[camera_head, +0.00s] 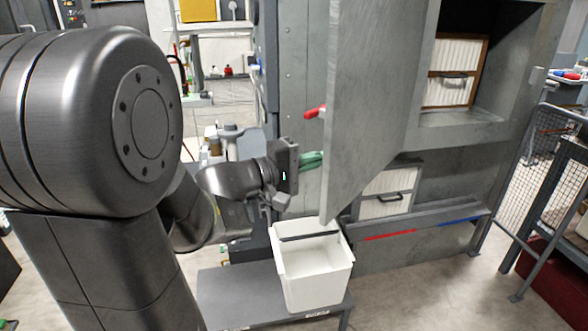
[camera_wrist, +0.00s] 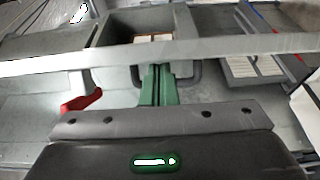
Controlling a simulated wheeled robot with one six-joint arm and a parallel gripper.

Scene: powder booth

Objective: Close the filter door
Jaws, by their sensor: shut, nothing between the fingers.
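The filter door (camera_head: 375,90) is a grey panel standing open, swung out from the cabinet toward the camera. Its edge crosses the wrist view as a pale band (camera_wrist: 60,55). A dark handle (camera_wrist: 196,74) and a red lever (camera_wrist: 82,102) show on its near side in that view; the red lever also shows in the head view (camera_head: 314,112). My gripper (camera_head: 312,160) is left of the door, its green fingers shut together and empty. In the wrist view the fingers (camera_wrist: 157,80) overlap the handle's middle; I cannot tell whether they touch it.
The open filter recess (camera_head: 470,130) holds a wood-framed pleated filter (camera_head: 455,55). Another filter (camera_head: 386,192) stands on the lower ledge (camera_head: 430,217). A white bin (camera_head: 315,275) sits on a low bench (camera_head: 235,290) beneath the door. A mesh-panelled rail (camera_head: 550,150) stands at the right.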

